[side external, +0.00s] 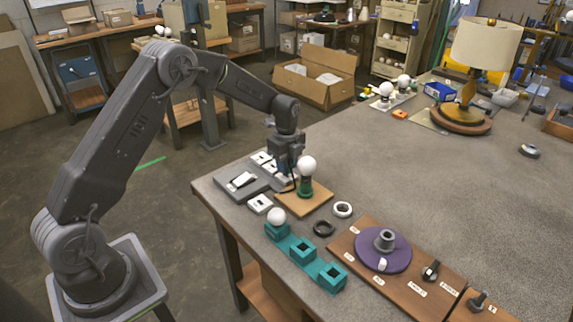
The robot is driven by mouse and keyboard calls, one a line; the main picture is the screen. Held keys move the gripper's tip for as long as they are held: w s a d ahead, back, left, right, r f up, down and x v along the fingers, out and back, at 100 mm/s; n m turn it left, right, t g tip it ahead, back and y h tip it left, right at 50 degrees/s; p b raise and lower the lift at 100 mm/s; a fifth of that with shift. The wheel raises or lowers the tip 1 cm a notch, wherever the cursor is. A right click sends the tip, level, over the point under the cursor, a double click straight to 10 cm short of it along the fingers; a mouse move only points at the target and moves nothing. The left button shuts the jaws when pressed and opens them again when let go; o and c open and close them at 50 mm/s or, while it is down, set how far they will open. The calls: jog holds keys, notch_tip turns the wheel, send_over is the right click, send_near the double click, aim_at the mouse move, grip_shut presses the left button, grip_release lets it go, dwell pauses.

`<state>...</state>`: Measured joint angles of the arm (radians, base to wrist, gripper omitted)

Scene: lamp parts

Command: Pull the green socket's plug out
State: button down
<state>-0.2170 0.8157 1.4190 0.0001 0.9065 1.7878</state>
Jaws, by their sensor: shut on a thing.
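The green socket (305,186) stands upright on a small wooden board (308,206) with a white round bulb (306,165) in its top. My gripper (286,176) points down just behind and left of the socket, over the right end of the grey outlet panel (258,184). It is shut on the green socket's plug, which is mostly hidden by the fingers. A dark cord shows between the gripper and the socket. I cannot tell from this view whether the plug is seated in its outlet.
A teal holder (302,254) with a white bulb (276,215) at one end stands in front. Black (324,229) and white (342,209) rings lie beside the board. A purple lamp base (383,249) sits on a brown board at right. The table's middle is clear.

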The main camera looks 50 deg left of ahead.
jog(key=shift+r, duration=0.1)
jog(key=shift+r, duration=0.7)
jog(key=shift+r, duration=0.15)
jog(key=shift+r, duration=1.85)
